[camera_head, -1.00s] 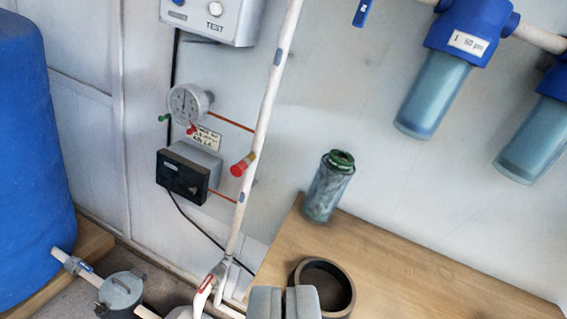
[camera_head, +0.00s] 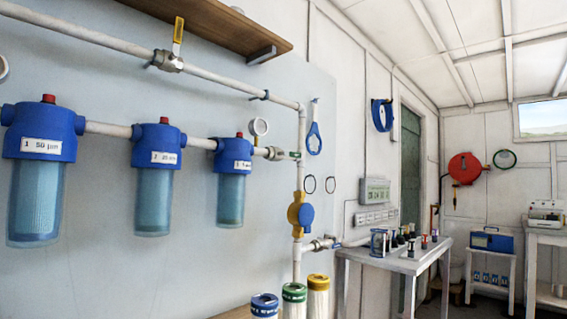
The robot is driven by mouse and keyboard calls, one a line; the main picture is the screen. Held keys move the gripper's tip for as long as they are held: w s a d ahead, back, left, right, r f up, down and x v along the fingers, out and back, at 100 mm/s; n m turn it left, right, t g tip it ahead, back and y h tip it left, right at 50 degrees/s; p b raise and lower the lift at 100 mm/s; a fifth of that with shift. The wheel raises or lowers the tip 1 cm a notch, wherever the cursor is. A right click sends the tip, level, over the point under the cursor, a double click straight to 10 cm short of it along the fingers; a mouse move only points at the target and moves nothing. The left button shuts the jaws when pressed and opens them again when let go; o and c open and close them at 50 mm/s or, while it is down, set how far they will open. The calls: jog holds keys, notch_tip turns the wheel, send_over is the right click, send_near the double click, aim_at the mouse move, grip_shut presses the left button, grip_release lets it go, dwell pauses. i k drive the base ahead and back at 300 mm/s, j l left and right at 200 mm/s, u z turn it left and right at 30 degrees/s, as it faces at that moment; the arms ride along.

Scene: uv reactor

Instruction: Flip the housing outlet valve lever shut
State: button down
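Three blue filter housings with clear bowls hang on the white pipe at the left: the first (camera_head: 40,145), the second (camera_head: 157,170) and the third (camera_head: 232,180). Just right of the third housing is a metal valve (camera_head: 270,153), with a small green lever (camera_head: 293,155) lying roughly along the pipe. This looks like the housing outlet valve, but it is small in view and carries no readable label. A pressure gauge (camera_head: 259,127) sits above the pipe there. My gripper is not in view.
A valve with an upright yellow lever (camera_head: 178,30) is on the upper pipe, below a wooden shelf (camera_head: 215,25). Another valve (camera_head: 320,244) is low on the right. Several cartridges (camera_head: 293,295) stand below. A bench (camera_head: 395,262) with small items is at right.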

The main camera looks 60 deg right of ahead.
aim_at(292, 154)
jog(key=z, duration=1.75)
